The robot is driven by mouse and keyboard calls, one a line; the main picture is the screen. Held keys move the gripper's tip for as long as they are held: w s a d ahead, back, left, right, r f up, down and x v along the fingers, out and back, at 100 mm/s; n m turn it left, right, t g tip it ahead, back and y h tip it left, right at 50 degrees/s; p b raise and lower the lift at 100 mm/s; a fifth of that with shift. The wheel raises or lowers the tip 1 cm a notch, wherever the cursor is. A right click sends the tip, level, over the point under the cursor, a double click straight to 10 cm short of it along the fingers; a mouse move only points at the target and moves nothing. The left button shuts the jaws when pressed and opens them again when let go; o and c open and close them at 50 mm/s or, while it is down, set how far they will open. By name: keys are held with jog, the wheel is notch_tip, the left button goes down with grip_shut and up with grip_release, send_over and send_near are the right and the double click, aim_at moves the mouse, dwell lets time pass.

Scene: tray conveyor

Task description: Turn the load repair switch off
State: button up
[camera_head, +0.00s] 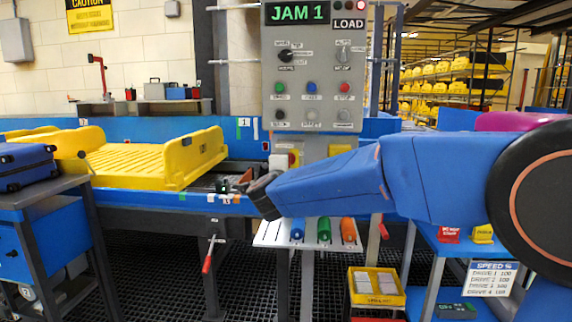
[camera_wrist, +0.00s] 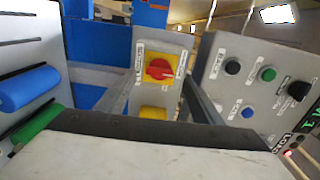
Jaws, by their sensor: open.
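A red rotary switch (camera_wrist: 159,69) on a yellow plate sits on a grey box in the wrist view. Its handle looks roughly crosswise in that tilted picture, and its labels are too small to read. In the head view the switch (camera_head: 293,158) shows as a small red and yellow patch below the control panel, just above my arm. My gripper (camera_head: 258,192) is open and empty, its dark fingers left of and below the switch and apart from it.
The grey control panel (camera_head: 315,95) reads "JAM 1" and carries knobs and buttons. A yellow tray (camera_head: 160,160) lies on the conveyor at left, beside a blue suitcase (camera_head: 25,167). Blue, green and orange handles (camera_head: 323,229) stand on a white plate below my arm.

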jog(key=s, duration=1.2)
jog(key=shift+a, duration=0.2)
jog(key=shift+s+d, duration=0.1)
